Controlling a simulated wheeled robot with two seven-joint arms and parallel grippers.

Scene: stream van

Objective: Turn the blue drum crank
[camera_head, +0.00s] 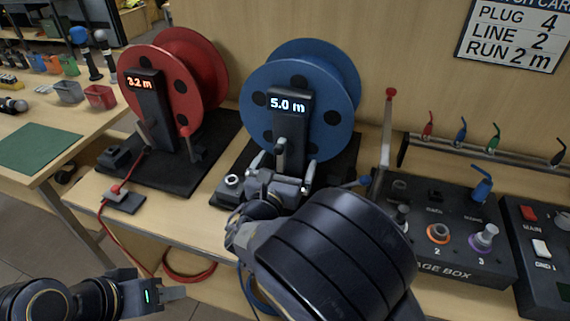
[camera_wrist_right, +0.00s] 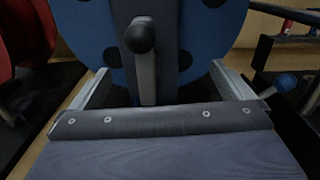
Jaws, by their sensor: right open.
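The blue drum (camera_head: 335,70) stands upright on the bench behind a dark post with a display (camera_head: 290,104) reading 5.0 m. Its grey crank (camera_head: 281,152) hangs down at the front of the post. In the right wrist view the crank arm (camera_wrist_right: 147,78) points down, with a round black knob (camera_wrist_right: 140,35) near its upper end. My right gripper (camera_head: 282,170) is open in front of the crank, with one finger on each side and a gap to both. My left gripper (camera_head: 172,293) is low at the left, away from the drum; its jaw opening is unclear.
A red drum (camera_head: 190,75) reading 3.2 m stands to the left, its red cable running to a small block (camera_head: 125,201). A control box (camera_head: 450,235) with knobs and an upright red-tipped lever (camera_head: 386,140) stand close on the right.

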